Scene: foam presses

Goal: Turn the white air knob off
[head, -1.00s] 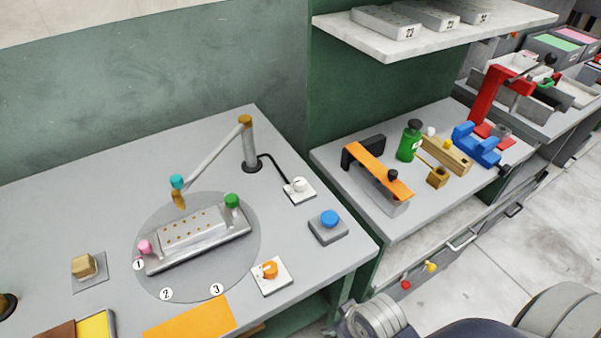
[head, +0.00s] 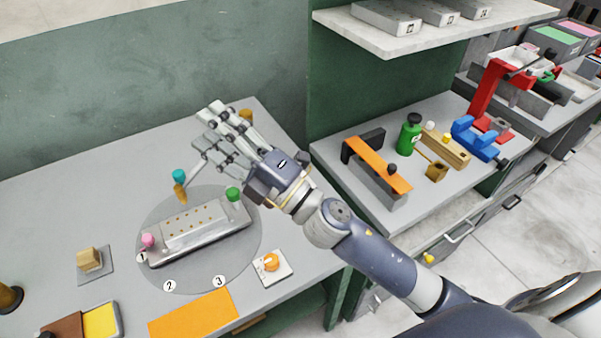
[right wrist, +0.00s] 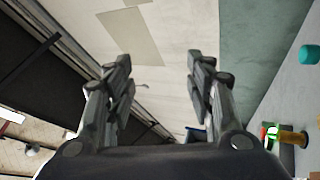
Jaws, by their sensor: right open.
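The white air knob is hidden in the head view behind my right gripper and forearm, which cover that part of the grey workbench (head: 60,215). My right gripper (head: 210,128) is open and empty, raised above the bench, with its fingers pointing up and left toward the green wall. In the right wrist view my open right gripper (right wrist: 158,62) has nothing between its fingers, and no white knob shows there. My left gripper is not in view.
A round grey plate (head: 200,278) carries a metal fixture (head: 200,240). A teal-tipped lever (head: 179,177) stands behind it. An orange knob (head: 271,262) sits near the front right. A side bench with an orange clamp (head: 378,165) stands at right, under a shelf (head: 440,40).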

